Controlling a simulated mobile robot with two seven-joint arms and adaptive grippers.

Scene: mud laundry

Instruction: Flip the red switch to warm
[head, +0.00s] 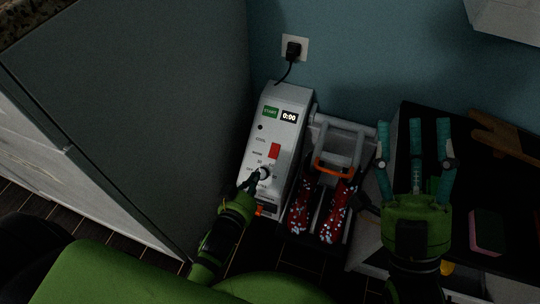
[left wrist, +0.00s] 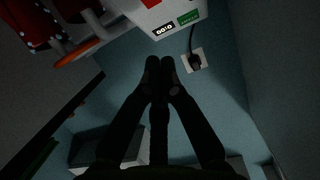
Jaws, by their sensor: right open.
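The red switch (head: 273,151) is on the front of a white machine (head: 284,100), beside labels that seem to read COOL and WARM. Its exact tilt is too small to tell. My left gripper (head: 257,180) is just below the switch, in front of the panel near a round knob (head: 265,172). In the left wrist view its dark fingers (left wrist: 160,66) are together with nothing between them. A red patch at the top edge there, seemingly the switch (left wrist: 150,3), is partly cut off. My right gripper (head: 416,150) is open and empty, fingers pointing up, to the right.
A rack with red speckled boots (head: 332,215) and an orange handle (head: 333,168) stands right of the machine. A grey cabinet (head: 150,110) is close on the left. A wall outlet (head: 294,47) holds the plug. A black-topped surface with a pink sponge (head: 487,232) is at right.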

